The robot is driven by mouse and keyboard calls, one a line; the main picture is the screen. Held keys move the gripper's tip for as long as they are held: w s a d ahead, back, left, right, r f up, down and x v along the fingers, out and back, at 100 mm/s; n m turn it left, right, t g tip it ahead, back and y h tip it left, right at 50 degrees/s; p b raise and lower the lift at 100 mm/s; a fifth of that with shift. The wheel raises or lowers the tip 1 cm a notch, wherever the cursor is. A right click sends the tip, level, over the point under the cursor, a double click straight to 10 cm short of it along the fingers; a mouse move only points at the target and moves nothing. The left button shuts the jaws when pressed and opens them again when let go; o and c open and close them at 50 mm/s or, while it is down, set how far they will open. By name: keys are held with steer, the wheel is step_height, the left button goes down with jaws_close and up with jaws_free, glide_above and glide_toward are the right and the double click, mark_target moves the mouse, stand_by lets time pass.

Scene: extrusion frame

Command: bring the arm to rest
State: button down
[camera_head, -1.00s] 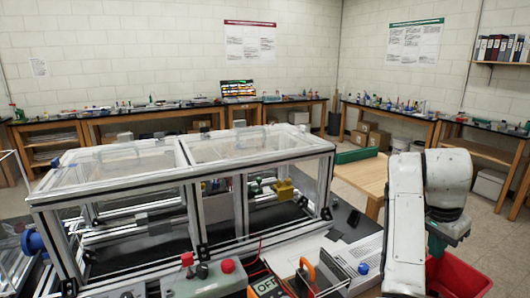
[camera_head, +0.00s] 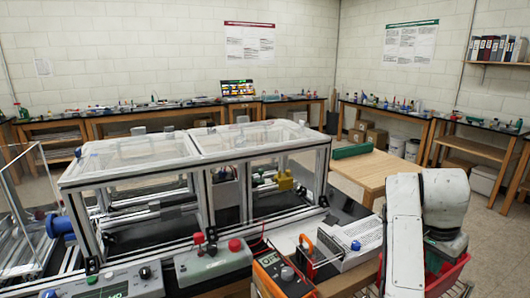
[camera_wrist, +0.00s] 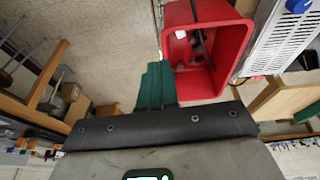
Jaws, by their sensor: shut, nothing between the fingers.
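My arm is folded at the right of the head view, its white links bent over and the hand hanging down. My gripper (camera_wrist: 155,86) shows in the wrist view as green fingers held together, with nothing between them. In the head view only a small green part of the hand shows below the white link, and the fingertips are hidden. The fingers point toward a red bin (camera_wrist: 208,50) on the floor; the bin also shows in the head view (camera_head: 447,276), partly behind my arm.
A clear-panelled extrusion frame (camera_head: 200,172) stands on the bench to the left of my arm. A grey control box (camera_head: 215,264), a meter (camera_head: 283,277) and a white device (camera_head: 350,245) lie near the bench's front. A wooden table (camera_head: 375,170) stands behind. Grey floor (camera_wrist: 110,45) is open.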

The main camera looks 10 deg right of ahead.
steer(key=s+a+f+n, duration=0.2)
steer(key=s+f+n, duration=0.1)
steer(key=s+f, duration=0.5)
steer(key=s+a+f+n, duration=0.25)
steer(key=s+f, duration=0.35)
steer(key=f, duration=0.4)
steer(key=s+a+f+n+y, duration=0.1)
steer(key=s+a+f+n, duration=0.1)
steer(key=s, duration=0.5)
steer(key=s+a+f+n+y, duration=0.1)
steer(key=s+a+f+n, duration=0.2)
steer(key=s+a, duration=0.2)
steer(key=s+a+f+n+y, duration=0.1)
steer(key=s+a+f+n, duration=0.1)
steer(key=s, duration=0.6)
steer(key=shift+s+a+f, duration=0.15)
steer(key=shift+s+a, duration=0.15)
steer(key=shift+a, duration=0.35)
